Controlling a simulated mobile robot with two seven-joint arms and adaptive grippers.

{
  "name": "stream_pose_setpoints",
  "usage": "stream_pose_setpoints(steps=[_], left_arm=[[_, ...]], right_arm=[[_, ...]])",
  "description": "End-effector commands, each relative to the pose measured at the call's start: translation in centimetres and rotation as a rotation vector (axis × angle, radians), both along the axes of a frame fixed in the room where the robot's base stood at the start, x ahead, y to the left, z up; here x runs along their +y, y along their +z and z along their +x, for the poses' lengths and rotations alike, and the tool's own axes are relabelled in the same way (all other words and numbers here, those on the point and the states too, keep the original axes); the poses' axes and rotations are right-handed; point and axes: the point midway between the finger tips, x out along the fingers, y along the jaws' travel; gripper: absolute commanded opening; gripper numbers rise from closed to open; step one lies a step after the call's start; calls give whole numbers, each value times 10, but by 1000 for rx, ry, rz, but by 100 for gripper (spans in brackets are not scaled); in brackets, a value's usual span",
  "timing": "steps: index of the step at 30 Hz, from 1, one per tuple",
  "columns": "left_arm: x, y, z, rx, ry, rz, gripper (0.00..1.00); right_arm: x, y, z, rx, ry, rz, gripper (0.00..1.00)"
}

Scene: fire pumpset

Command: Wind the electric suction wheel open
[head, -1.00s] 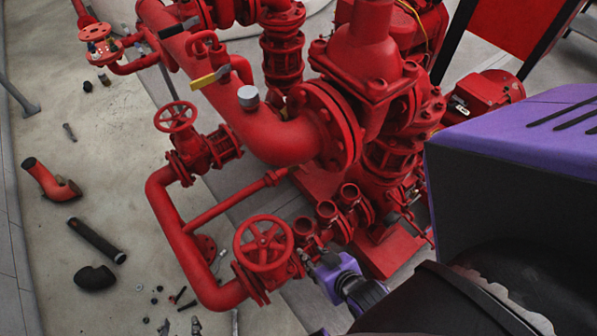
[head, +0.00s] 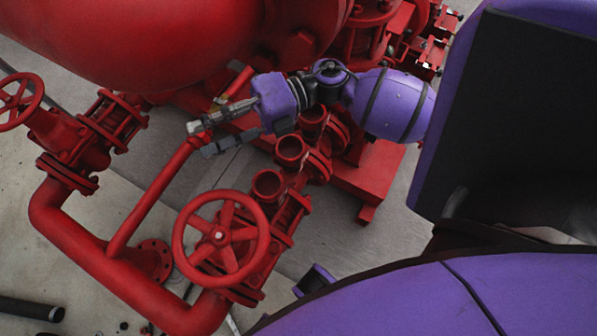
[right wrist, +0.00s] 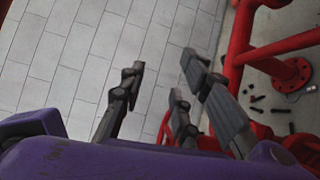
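A red spoked handwheel (head: 221,238) faces up on a valve in the lower middle of the head view. A second red handwheel (head: 18,100) is at the left edge. I cannot tell from any label which is the electric suction wheel. My right gripper (head: 206,138) is up and slightly left of the nearer wheel in the head view, apart from it. Its fingers are spread and empty, close to a thin red pipe (head: 150,208). In the right wrist view the fingers (right wrist: 165,75) stand apart with grey paving between them. My left gripper is not in view.
Several open red pipe stubs (head: 291,150) stand between the nearer wheel and my right arm. A large red pipe (head: 130,40) fills the top left. A dark loose pipe (head: 30,308) lies on the floor at lower left.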

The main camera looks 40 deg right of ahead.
Motion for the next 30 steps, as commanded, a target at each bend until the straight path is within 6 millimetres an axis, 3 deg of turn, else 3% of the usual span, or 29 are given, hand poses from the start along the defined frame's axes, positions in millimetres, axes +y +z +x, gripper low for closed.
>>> stream_pose_setpoints(steps=[1,3,9,14,24,30], left_arm=[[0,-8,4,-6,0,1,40],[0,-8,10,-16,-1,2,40],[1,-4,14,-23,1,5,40],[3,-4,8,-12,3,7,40],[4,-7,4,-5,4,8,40],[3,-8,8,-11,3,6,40]], right_arm=[[2,-18,-13,-58,109,-85,30],[1,-31,-31,-111,237,-178,30],[-9,-53,-64,-159,425,-306,30],[1,-59,-69,-162,447,-316,30],[51,-75,-75,-159,445,-313,30],[63,-78,-76,-159,443,-314,30]])
